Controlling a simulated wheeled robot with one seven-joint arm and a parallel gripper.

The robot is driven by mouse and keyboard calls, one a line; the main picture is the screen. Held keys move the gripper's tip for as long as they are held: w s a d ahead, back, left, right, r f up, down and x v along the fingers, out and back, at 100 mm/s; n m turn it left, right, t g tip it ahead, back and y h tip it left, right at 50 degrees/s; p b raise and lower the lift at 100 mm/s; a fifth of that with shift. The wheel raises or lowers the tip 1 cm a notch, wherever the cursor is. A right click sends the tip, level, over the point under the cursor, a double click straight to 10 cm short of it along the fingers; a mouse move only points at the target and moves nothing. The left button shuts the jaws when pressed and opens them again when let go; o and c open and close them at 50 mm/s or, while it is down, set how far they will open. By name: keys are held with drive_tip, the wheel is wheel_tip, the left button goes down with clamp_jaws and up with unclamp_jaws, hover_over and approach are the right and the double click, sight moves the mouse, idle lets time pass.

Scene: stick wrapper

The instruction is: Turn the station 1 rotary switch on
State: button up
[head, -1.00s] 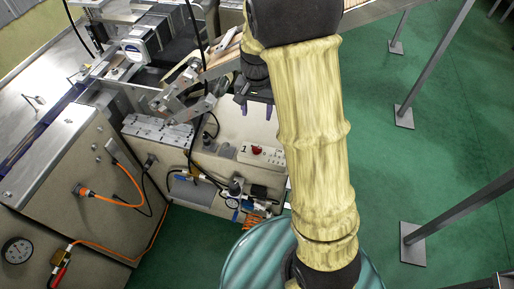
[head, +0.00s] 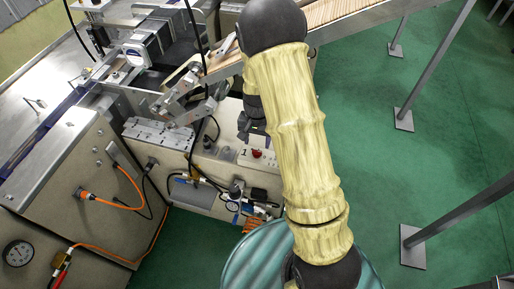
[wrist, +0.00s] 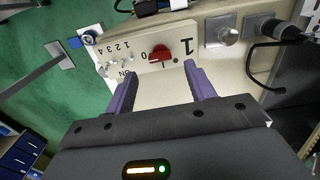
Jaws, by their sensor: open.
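The station 1 rotary switch is a red knob (wrist: 160,54) on a pale panel (wrist: 140,64) marked with a large "1", in the wrist view. It also shows as a small red spot (head: 257,154) in the head view, just below my gripper (head: 254,131). In the wrist view my gripper (wrist: 158,80) is open, with its two purple fingers apart and nothing between them. The knob lies a little beyond the fingertips, roughly centred between them, and seems apart from both.
Metal linkage (head: 185,100) stands left of my gripper in the head view.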

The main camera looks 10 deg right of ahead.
sight(257, 151)
wheel_tip(257, 151, down, 5)
drive_tip(key=shift+f, duration=0.15)
drive_tip(key=c, duration=1)
